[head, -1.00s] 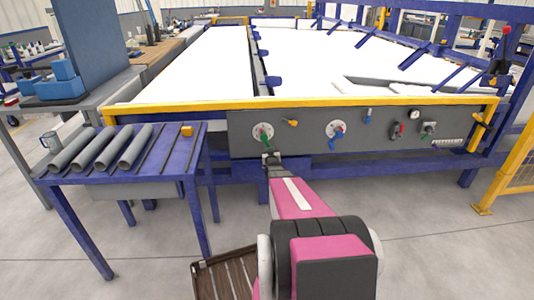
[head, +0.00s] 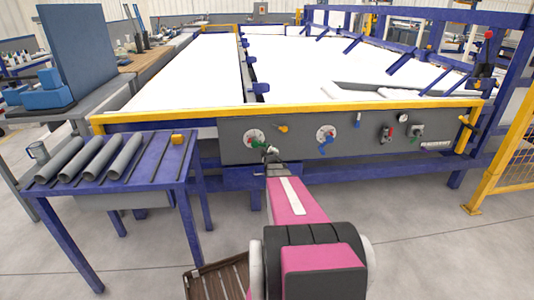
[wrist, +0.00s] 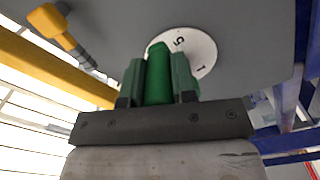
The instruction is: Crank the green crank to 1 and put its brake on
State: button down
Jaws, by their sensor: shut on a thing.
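The green crank (head: 257,145) is on the grey front panel, in front of a round white dial (head: 253,135). In the wrist view the dial (wrist: 203,50) shows the figures 5 and 1. My gripper (head: 270,152) is at the crank, to the lower right of the dial. In the wrist view my gripper (wrist: 158,82) is shut on the green crank handle (wrist: 158,72), with a jaw on each side. A yellow lever (head: 283,128), possibly the brake, is to the right of the dial. The yellow lever (wrist: 62,33) is at upper left in the wrist view. Where the crank points is unclear.
A second dial with a blue handle (head: 326,146) and a blue lever (head: 357,121) are further right on the panel. A blue table (head: 150,155) with grey pipes (head: 95,158) stands at the left. A yellow fence (head: 508,160) is at the right.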

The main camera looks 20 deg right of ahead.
notch_tip(320, 180, up, 3)
jog(key=n, duration=0.4)
jog(key=shift+n, duration=0.3)
jog(key=shift+w+a+r+n, duration=0.1)
jog(key=shift+a+r+n, duration=0.15)
jog(key=shift+r+n, duration=0.45)
jog(key=shift+a+r+n, duration=0.2)
jog(key=shift+r+n, duration=0.1)
jog(key=shift+n, duration=0.8)
jog(key=c, duration=0.9)
grip_release()
jog(key=v, duration=1.1)
jog(key=shift+w, duration=0.1)
